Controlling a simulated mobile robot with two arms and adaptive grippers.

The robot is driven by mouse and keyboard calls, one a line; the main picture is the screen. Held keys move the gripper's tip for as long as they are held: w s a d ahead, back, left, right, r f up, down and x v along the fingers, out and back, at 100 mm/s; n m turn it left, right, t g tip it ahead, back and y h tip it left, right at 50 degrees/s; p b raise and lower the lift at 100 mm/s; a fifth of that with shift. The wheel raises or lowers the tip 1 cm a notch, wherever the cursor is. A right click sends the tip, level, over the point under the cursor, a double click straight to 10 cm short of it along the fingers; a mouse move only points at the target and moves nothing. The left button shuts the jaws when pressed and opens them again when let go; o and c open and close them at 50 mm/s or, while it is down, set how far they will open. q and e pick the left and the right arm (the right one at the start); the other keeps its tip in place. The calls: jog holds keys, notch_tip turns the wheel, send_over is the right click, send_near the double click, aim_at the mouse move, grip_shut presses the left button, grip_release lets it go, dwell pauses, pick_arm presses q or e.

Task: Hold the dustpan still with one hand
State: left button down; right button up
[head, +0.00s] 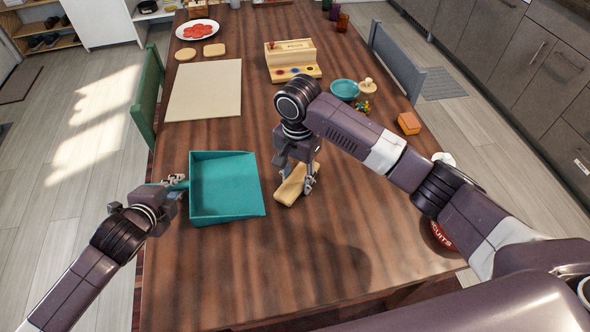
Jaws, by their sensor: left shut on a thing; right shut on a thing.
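A teal dustpan (225,187) lies on the wooden table, left of the middle, with its handle toward the left. My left gripper (178,183) is at the table's left edge, shut on the dustpan's handle, most of which it hides. My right gripper (298,186) points down to the right of the dustpan. It is shut on a light wooden brush-like block (291,193), which is tilted in the picture and apart from the dustpan. The block's underside is hidden.
A beige board (205,90), a wooden box toy (291,62), a teal bowl (344,90) and an orange block (409,123) stand farther back. A red round tin (443,236) is partly hidden by my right arm. The front middle of the table (290,260) is clear.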

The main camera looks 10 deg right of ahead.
aim_at(294, 162)
jog(key=shift+s, duration=1.25)
jog(key=shift+r, duration=0.1)
jog(key=shift+w, duration=6)
jog(key=shift+d, duration=0.5)
jog(key=shift+s, duration=6.05)
jog(key=shift+w, duration=6)
notch_tip(294, 162, up, 8)
